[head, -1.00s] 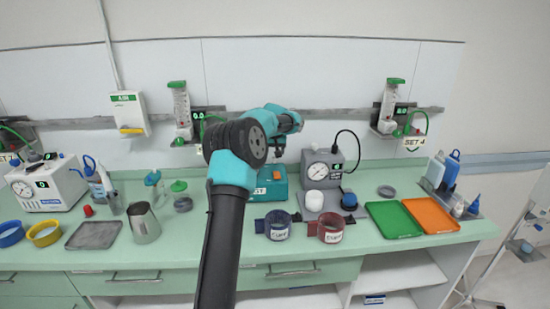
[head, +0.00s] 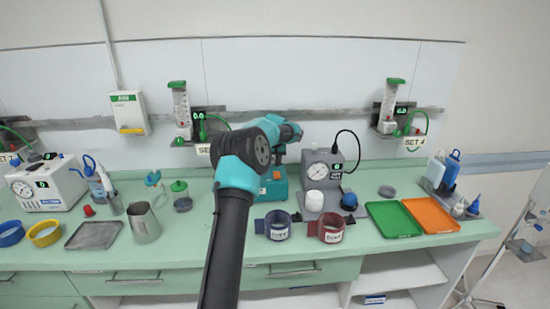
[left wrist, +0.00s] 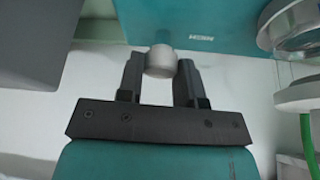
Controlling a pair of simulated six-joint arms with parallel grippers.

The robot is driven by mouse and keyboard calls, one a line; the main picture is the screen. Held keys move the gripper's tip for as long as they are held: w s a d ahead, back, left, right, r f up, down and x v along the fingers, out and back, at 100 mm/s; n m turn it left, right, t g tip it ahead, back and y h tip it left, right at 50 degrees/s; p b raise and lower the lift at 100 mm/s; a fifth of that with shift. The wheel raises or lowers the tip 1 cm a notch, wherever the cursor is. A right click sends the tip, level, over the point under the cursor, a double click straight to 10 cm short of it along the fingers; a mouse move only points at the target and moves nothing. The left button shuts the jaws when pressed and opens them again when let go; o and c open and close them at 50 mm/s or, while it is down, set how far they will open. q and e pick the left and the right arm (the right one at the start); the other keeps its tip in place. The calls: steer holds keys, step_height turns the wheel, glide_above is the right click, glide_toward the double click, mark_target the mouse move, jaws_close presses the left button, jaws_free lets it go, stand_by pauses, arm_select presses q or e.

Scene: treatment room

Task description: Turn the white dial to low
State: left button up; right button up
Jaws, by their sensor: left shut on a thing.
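The white dial (left wrist: 160,60) is a pale round knob in the left wrist view. It sits between the two dark fingers of my left gripper (left wrist: 160,76), which is shut on it. A teal surface with small light lettering that I cannot read lies just beyond it. In the head view, my left arm reaches to the teal box (head: 271,190) at the back of the bench. The arm and hand hide the dial there, and its setting cannot be read. My right gripper is not in view.
A grey gauge box (head: 323,168) stands right of the teal box, with a white jar (head: 316,199) before it. Blue (head: 277,227) and red (head: 331,229) cuffs lie at the front. Green (head: 393,219) and orange (head: 431,214) trays lie right. A steel jug (head: 144,224) stands left.

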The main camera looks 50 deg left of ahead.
arm_select(q)
steer(key=c, duration=0.3)
steer(key=shift+c, duration=0.2)
steer(key=shift+m, duration=0.4)
steer(key=m+t+h, duration=0.1)
steer(key=m, duration=0.1)
steer(key=shift+a+m, duration=0.1)
steer(key=shift+m, duration=0.3)
steer(key=shift+m+h, duration=0.8)
steer(key=shift+m, duration=1)
steer(key=o, duration=0.9)
